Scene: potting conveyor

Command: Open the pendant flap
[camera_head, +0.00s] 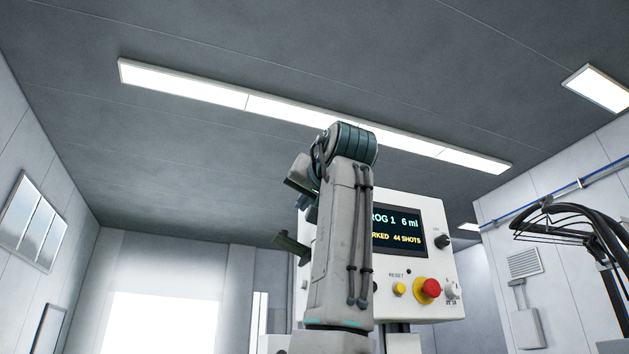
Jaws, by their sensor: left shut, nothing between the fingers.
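The pendant is a white control box (455,290) standing behind my left arm. Its dark screen (398,232) shows readings such as "6 ml" and "44 SHOTS", partly covered by my arm. My left arm rises through the middle of the view and hides much of the box's left side. My left gripper (290,243) shows only as dark parts poking out left of the arm, beside the box's left edge. It is shut and empty. I cannot make out the flap; it may be hidden behind the arm. My right gripper is not in view.
On the box are a red stop button (431,288), a yellow reset button (399,289) and knobs at the right edge (443,242). The space left of my arm looks clear.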

